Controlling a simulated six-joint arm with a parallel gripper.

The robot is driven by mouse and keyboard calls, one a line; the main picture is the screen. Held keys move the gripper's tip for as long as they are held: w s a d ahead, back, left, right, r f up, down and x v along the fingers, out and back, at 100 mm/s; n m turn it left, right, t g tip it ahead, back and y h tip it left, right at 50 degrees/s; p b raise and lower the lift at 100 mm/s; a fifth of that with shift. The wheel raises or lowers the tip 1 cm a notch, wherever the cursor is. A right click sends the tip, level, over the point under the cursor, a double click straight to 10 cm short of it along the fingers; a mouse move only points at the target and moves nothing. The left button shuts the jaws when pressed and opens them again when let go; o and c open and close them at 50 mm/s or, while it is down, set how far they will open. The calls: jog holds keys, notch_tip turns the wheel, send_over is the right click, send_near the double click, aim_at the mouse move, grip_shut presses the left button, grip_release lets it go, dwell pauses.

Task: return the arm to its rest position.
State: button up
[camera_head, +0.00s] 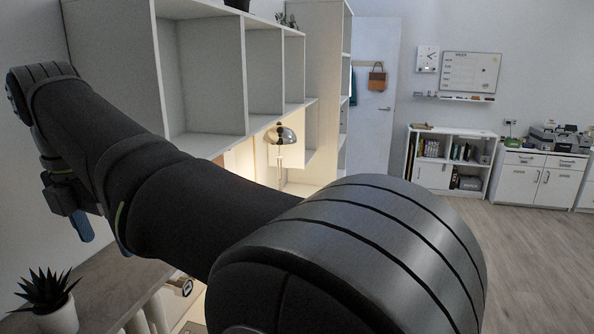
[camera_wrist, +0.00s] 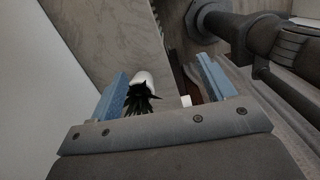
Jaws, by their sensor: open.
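My gripper shows in the wrist view (camera_wrist: 165,88) with its two blue fingers wide apart and nothing held between them. My arm stretches across the head view from the lower right to the upper left and covers much of the desk.
A potted plant (camera_head: 56,312) stands at the lower left on the grey top (camera_head: 112,285). It also shows below the fingers in the wrist view (camera_wrist: 142,80). White shelf cubbies (camera_head: 205,85) rise behind my arm.

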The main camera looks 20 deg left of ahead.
jog(key=w+d+f+m+h, duration=0.1)
jog(key=w+d+f+m, duration=0.95)
jog(key=w+f, duration=0.55)
jog(key=w+f+m, duration=0.3)
jog(key=w+f, duration=0.1)
jog(key=f, duration=0.6)
jog(key=w+f+m+g, duration=0.1)
jog(key=w+f+m, duration=0.2)
jog(key=f, duration=0.8)
jog(key=shift+w, duration=0.4)
jog(key=shift+a, duration=0.1)
jog(key=s+d+r+n, duration=0.1)
jog(key=s+r+n, duration=0.2)
jog(key=r, duration=0.4)
jog(key=s+d+r+n, duration=0.1)
jog(key=s+r+n, duration=0.2)
jog(key=r, duration=0.5)
jog(key=shift+s+d+r, duration=0.2)
jog(key=shift+s+r, duration=0.1)
jog(key=shift+s, duration=0.2)
